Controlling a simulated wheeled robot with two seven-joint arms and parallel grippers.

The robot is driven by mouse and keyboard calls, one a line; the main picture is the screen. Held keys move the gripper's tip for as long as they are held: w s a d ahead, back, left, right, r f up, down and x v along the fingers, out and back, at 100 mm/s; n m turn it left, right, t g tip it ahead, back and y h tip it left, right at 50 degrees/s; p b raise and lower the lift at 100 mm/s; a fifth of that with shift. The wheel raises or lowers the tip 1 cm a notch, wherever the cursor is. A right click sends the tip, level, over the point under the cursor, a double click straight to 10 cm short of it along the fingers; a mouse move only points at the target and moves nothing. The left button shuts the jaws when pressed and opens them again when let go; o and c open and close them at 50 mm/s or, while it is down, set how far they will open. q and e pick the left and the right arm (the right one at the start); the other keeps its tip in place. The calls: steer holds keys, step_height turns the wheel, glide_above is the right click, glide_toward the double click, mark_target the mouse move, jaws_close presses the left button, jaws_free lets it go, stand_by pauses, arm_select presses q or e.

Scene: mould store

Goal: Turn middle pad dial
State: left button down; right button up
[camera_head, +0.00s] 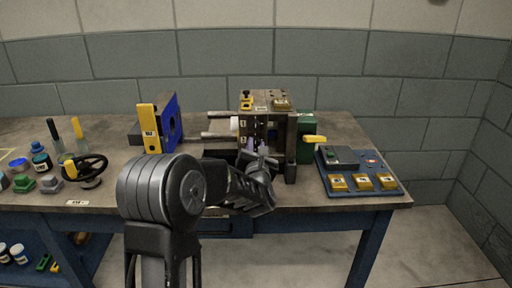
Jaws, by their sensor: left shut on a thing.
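A mould machine (291,150) with metal plates and bars stands on the bench. My left gripper (262,160) is at the front of its opening, shut on a small part there that my own fingers and wrist mostly hide. Small dark and purplish parts show just behind the fingers, inside the opening. I cannot make out a middle pad dial clearly; it may be behind the gripper. My right gripper is not in view.
A blue panel (376,168) with several yellow pads lies at the right of the bench (340,201). A blue and yellow mould plate (170,122) stands left of the machine. A black handwheel (88,168), brushes and jars crowd the left end.

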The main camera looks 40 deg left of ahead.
arm_select(q)
steer(key=shift+f+m+b, duration=0.25)
steer(key=shift+m+b, duration=1.55)
steer(key=shift+b, duration=0.2)
steer(key=shift+m+b, duration=0.55)
steer(key=shift+m, duration=0.35)
steer(key=m+b, duration=0.1)
steer(key=m, duration=0.1)
steer(key=shift+m, duration=0.4)
steer(key=m, duration=0.4)
steer(key=shift+d+r, duration=0.1)
steer(key=m, duration=0.5)
steer(key=shift+m, duration=0.4)
steer(key=c, duration=1.2)
jaws_free()
